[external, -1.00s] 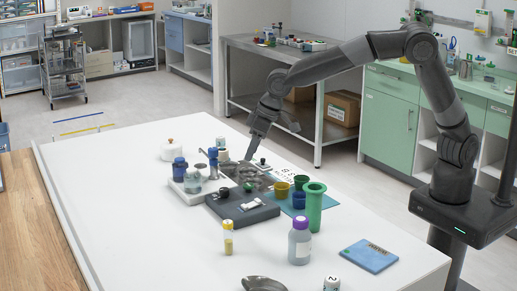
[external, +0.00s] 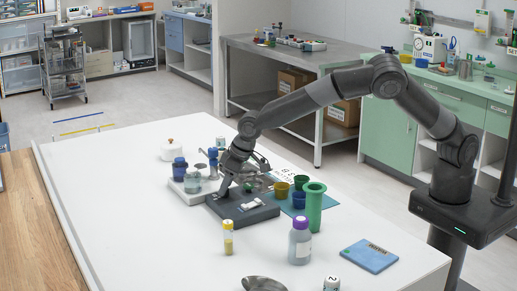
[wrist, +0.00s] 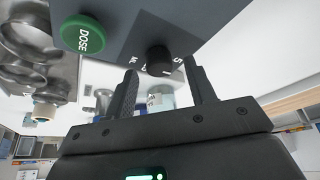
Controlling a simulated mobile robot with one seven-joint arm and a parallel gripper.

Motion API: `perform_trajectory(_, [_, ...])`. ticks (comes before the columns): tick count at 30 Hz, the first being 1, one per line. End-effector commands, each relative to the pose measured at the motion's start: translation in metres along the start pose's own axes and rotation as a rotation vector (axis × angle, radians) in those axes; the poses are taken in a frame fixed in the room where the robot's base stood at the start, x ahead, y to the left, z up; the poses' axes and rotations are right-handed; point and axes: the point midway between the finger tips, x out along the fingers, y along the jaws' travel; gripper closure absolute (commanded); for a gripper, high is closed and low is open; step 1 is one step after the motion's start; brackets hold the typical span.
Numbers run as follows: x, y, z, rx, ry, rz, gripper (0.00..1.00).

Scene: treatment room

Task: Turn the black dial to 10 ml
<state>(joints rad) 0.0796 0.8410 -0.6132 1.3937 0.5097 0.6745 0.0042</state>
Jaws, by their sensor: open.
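The black dial (wrist: 158,60) is on the front part of a dark grey dosing unit (external: 262,217), with white scale marks beside it, only partly legible. A green DOSE button (wrist: 84,35) is left of the dial in the wrist view. My gripper (wrist: 160,67) is open, its two fingertips on either side of the dial with visible gaps. I cannot tell how far down around the dial they reach. In the external view my gripper (external: 226,190) is low over the unit's left part and hides the dial. The setting the dial points to is unclear.
A white tray (external: 180,187) with blue-capped containers stands left of the unit. A green cylinder (external: 314,212) and yellow and blue cups stand to its right. A yellow-capped vial (external: 228,238) and a purple-capped bottle (external: 299,245) are in front. The table's left side is clear.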

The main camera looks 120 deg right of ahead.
Motion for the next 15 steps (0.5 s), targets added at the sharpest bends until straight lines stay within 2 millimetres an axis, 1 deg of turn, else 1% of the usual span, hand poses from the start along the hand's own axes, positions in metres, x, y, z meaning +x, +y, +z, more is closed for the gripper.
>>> perform_trajectory(1, [0.0048, 0.0001, 0.0001, 0.0, -0.001, 0.0, 0.5])
perform_trajectory(3, [0.0081, 0.0, 0.0, 0.0, 0.0, 0.0, 0.5])
perform_trajectory(12, [0.0101, 0.0, -0.0001, 0.0, 0.0, -0.001, 0.5])
perform_trajectory(15, [0.01, 0.0, 0.0, 0.0, 0.0, -0.001, 0.57])
